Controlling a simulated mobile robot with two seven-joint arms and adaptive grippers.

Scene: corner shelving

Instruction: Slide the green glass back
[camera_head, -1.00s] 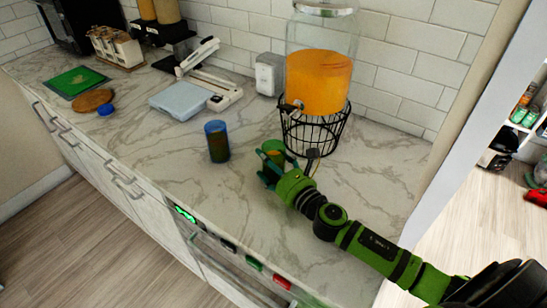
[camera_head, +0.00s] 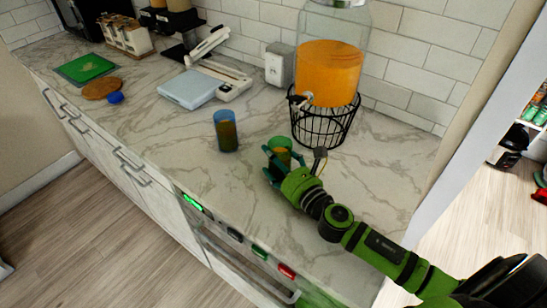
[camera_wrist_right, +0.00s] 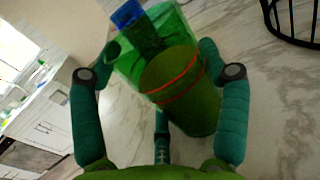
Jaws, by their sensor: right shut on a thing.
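The green glass (camera_head: 281,147) stands on the marble counter, in front of the wire stand of the drink dispenser. It holds something orange-brown in the head view. My right gripper (camera_head: 279,163) is around it, shut on it; its fingers hide the lower part. My left gripper is not in view.
A blue glass (camera_head: 226,132) stands to the left of the green glass. The orange drink dispenser (camera_head: 328,75) on its black wire stand (camera_head: 325,127) is close behind to the right. A kitchen scale (camera_head: 188,90) lies further back left. Bare counter lies between the blue glass and the stand.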

